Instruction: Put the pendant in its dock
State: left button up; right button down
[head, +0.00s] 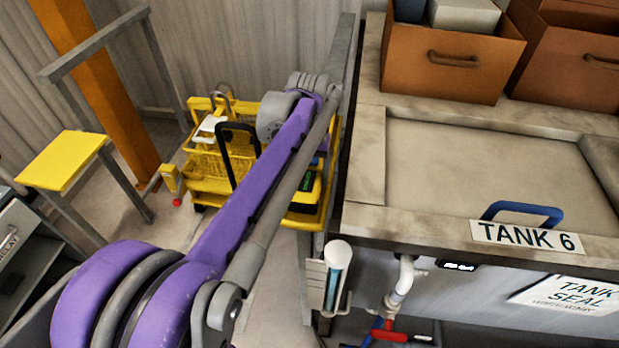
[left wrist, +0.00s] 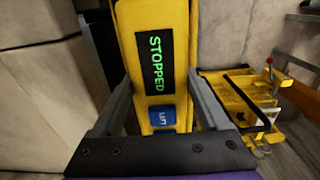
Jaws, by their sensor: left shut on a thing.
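The pendant is a yellow box with a dark display reading STOPPED in green and a blue LIFT button. In the left wrist view the pendant (left wrist: 160,106) stands between the two grey fingers of my left gripper (left wrist: 160,82), which is shut on it. Its upper end runs out of the frame. In the head view my purple and grey arm hides most of the gripper, and part of the pendant (head: 307,181) shows beside it near the tank's left edge. I cannot tell which part of the scene is the dock. My right gripper is not in view.
A yellow cart (head: 202,171) stands behind my arm and also shows in the left wrist view (left wrist: 240,98). The TANK 6 bench (head: 362,165) with a blue handle (head: 522,213) is at right. A yellow-topped stand (head: 64,160) is at left. Some floor is clear between.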

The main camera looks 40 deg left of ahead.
pick_arm(q)
jog(key=shift+f, duration=0.7)
jog(key=o, duration=1.4)
jog(key=shift+s, duration=0.1)
notch_tip(320, 180, up, 12)
jog(key=shift+p, duration=0.35)
